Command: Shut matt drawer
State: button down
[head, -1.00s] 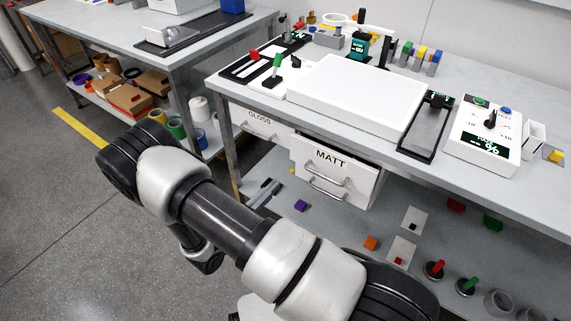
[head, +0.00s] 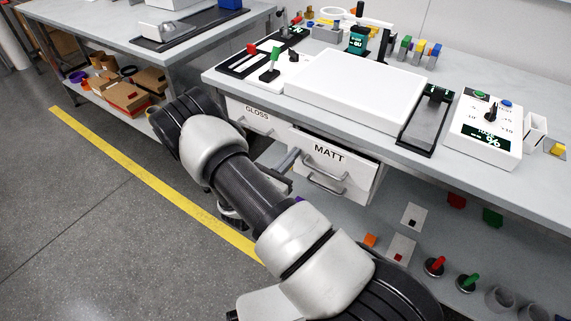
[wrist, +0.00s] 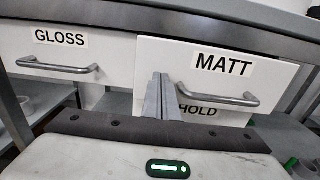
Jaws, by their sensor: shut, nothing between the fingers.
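The matt drawer (head: 338,168) sticks out from under the bench, with a white front, a black MATT label and a bar handle. It fills the right of the wrist view (wrist: 275,78), standing nearer than the gloss drawer front beside it. My gripper (head: 293,157) is shut and empty, in front of the left part of the matt drawer front. In the wrist view its closed fingers (wrist: 163,80) point at that front, left of the matt handle (wrist: 220,97). I cannot tell whether the tips touch it.
The gloss drawer (wrist: 60,50) sits to the left and looks flush. A HOLD label (wrist: 199,112) shows below the matt handle, partly hidden. Open floor lies to the left.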

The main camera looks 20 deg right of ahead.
aim_at(301, 146)
jog(key=shift+w+d, duration=0.15)
jog(key=x, duration=0.4)
jog(key=shift+w+d+b, duration=0.1)
jog(key=shift+w+b, duration=0.05)
jog(key=shift+b, duration=0.25)
jog(key=shift+r, duration=0.2)
